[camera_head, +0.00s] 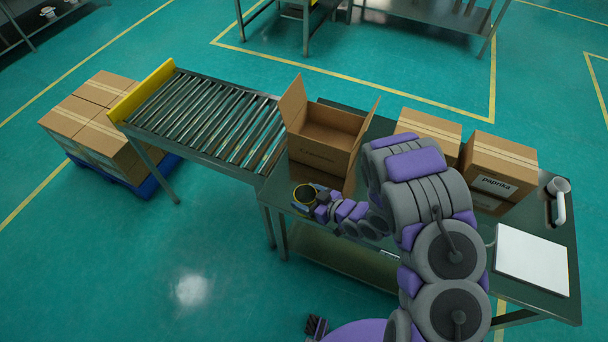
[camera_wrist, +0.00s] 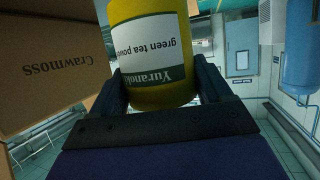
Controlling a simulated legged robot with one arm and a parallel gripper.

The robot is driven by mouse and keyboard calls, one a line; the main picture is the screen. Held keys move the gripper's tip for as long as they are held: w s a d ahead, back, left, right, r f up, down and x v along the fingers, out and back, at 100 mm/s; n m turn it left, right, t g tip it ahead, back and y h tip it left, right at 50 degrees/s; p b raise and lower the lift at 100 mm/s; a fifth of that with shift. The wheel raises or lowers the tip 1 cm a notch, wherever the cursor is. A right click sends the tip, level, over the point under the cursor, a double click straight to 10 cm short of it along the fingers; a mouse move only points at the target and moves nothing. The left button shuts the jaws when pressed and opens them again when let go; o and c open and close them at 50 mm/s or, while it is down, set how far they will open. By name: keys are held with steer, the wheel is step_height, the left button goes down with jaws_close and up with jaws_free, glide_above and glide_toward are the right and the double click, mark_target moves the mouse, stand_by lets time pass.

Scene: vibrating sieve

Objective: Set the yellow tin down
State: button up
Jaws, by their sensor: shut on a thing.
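The yellow tin (camera_wrist: 168,93) fills the upper middle of the wrist view, with a white and green label reading "green tea powder" upside down in that picture. My gripper (camera_wrist: 160,78) is shut on it, one dark finger on each side. In the head view the tin (camera_head: 304,194) shows as a small round top with a yellow rim, held by my gripper (camera_head: 307,205) near the left end of the metal table (camera_head: 540,215). I cannot tell whether its base touches the table; its lower part is hidden.
An open cardboard box (camera_head: 318,155) stands just behind the tin; its printed side (camera_wrist: 50,60) also fills the wrist view's left. A roller conveyor (camera_head: 205,115) adjoins at left. Closed boxes (camera_head: 500,160), a white board (camera_head: 531,258) and a scanner-like object (camera_head: 559,200) occupy the table's right.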

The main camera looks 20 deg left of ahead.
steer(key=w+a+f, duration=0.1)
steer(key=w, duration=0.3)
steer(key=w+a+f+b, duration=0.1)
steer(key=w+a+f, duration=0.1)
steer(key=w, duration=0.2)
steer(key=w+a+f+b, duration=0.1)
steer(key=w+a+f, duration=0.1)
steer(key=w, duration=0.3)
steer(key=shift+a, duration=0.15)
steer(key=shift+r, duration=0.1)
steer(key=o, duration=1)
steer(key=p+v, duration=0.1)
steer(key=v, duration=1.1)
steer(key=shift+p, duration=0.3)
